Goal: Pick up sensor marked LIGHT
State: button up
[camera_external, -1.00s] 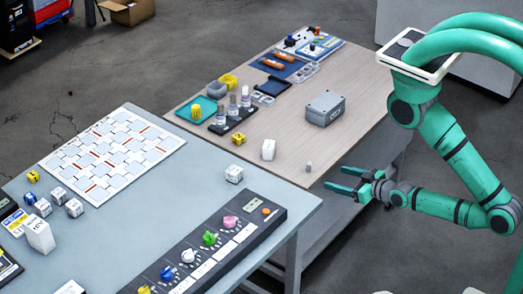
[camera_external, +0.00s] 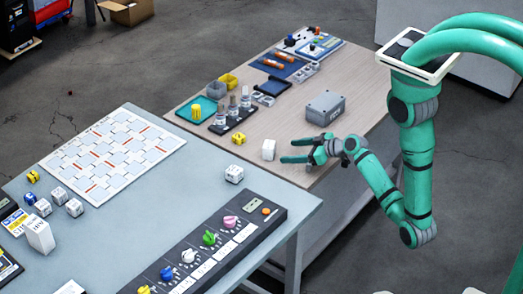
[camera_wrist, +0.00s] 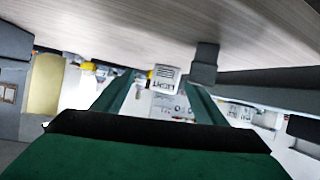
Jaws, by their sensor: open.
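In the wrist view a white block marked LIGHT (camera_wrist: 167,78) appears upside down, ahead of and between my two green fingers. My gripper (camera_external: 283,151) is open and empty, low over the wooden table and pointing left; its fingers (camera_wrist: 160,95) are spread in the wrist view. In the external view a white block (camera_external: 268,149) stands on the wooden table just beyond the fingertips, with a small gap. It seems to be the LIGHT one, but its marking is unreadable there.
A grey box (camera_external: 325,108) stands behind my gripper. A yellow cube (camera_external: 239,138) and a dark rack of cylinders (camera_external: 231,121) lie beyond the white block.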

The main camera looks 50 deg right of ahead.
aim_at(274, 147)
jog(key=shift+w+a+r+n+y, duration=0.15)
jog(key=shift+w+r+n+y, duration=0.6)
jog(key=shift+w+y, duration=0.35)
jog(key=shift+w+a+r+n+g+y, duration=0.1)
jog(key=shift+a+r+n+g+y, duration=0.1)
jog(key=shift+r+n+g+y, duration=0.45)
jog(key=shift+m+t, duration=0.3)
jog(key=shift+t, duration=0.05)
jog(key=x, duration=0.5)
jog(key=shift+a+f, duration=0.15)
jog(key=shift+a, duration=0.05)
jog(key=x, duration=0.5)
jog(key=shift+d, duration=0.3)
jog(key=shift+w+a+f, duration=0.15)
jog(key=shift+w+a, duration=0.05)
jog(key=shift+w, duration=0.1)
jog(key=shift+c, duration=0.3)
jog(key=c, duration=1.1)
